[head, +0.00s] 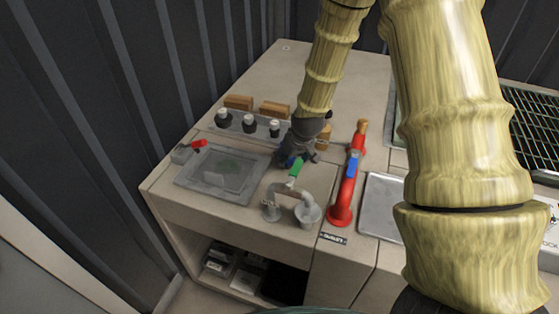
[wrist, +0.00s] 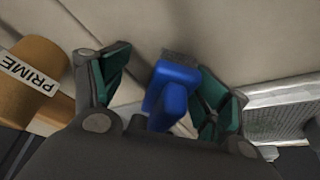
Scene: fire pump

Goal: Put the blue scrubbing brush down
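The blue scrubbing brush (wrist: 172,92) shows between the fingers in the wrist view, with a grey bristle patch at its far end. My gripper (wrist: 163,85) has its two green-padded fingers spread wider than the brush. A gap shows on the left of the brush; the right finger is close, and contact there is unclear. In the head view my gripper (head: 293,165) is low over the counter (head: 245,205), between the shallow tray and the red pipe. The brush is mostly hidden there. Whether it rests on the counter is unclear.
A shallow grey tray (head: 222,173) lies left of the gripper. A grey pipe fitting (head: 307,210) stands in front, and a red pipe with a blue part (head: 343,195) to the right. A tan cylinder marked PRIME (wrist: 32,75) is close by. Dark knobs (head: 249,123) stand behind.

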